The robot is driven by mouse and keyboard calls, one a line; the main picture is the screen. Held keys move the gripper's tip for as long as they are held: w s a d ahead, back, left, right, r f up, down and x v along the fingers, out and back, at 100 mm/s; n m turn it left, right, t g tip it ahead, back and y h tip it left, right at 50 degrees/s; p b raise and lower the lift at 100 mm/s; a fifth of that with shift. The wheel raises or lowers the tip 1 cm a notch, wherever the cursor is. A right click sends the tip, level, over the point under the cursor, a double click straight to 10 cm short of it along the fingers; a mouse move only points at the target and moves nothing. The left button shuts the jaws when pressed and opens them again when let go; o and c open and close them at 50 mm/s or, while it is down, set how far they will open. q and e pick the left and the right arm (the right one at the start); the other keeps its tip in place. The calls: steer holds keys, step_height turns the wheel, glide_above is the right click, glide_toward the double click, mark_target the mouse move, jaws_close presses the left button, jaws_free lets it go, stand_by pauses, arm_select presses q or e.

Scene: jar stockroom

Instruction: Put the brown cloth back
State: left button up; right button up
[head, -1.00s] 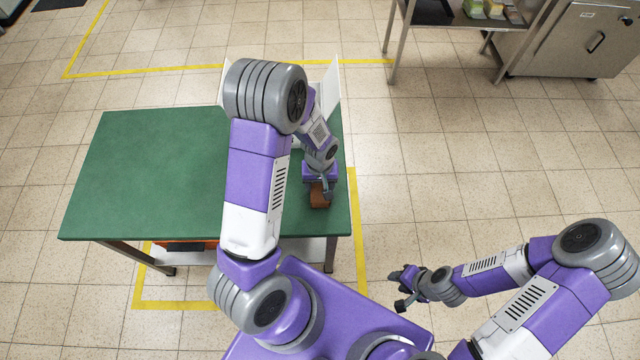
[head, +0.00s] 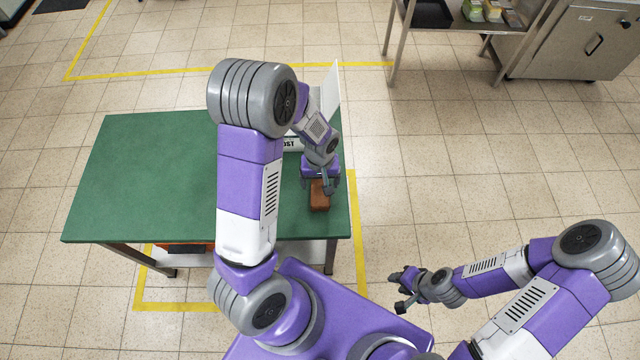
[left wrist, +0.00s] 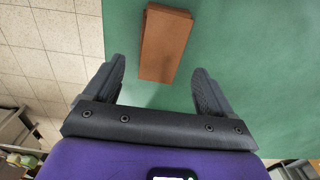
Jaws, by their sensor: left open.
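The brown cloth (head: 319,196) is a folded brown block lying on the green table top near its right front edge. In the left wrist view the cloth (left wrist: 165,42) lies flat beyond and between the fingertips, apart from both. My left gripper (head: 322,184) is over the far end of the cloth in the head view; it also shows in the left wrist view (left wrist: 158,78), open and empty. My right gripper (head: 402,290) is off to the right of the table, over the floor, and its jaws are too small to judge.
The green table (head: 150,180) is clear on its left. A white upright panel (head: 331,100) and a partly hidden lettered sign (head: 292,144) stand at its back right, behind my left arm. An orange item (head: 188,248) is under the table. A metal shelf (head: 460,18) stands far right.

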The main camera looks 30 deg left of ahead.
mark_target(320, 190)
arm_select(q)
step_height(320, 190, up, 8)
steer(key=p, duration=0.1)
steer(key=shift+p, duration=0.4)
arm_select(e)
step_height(320, 190, up, 2)
steer(key=shift+r, duration=0.1)
arm_select(q)
steer(key=shift+f, duration=0.15)
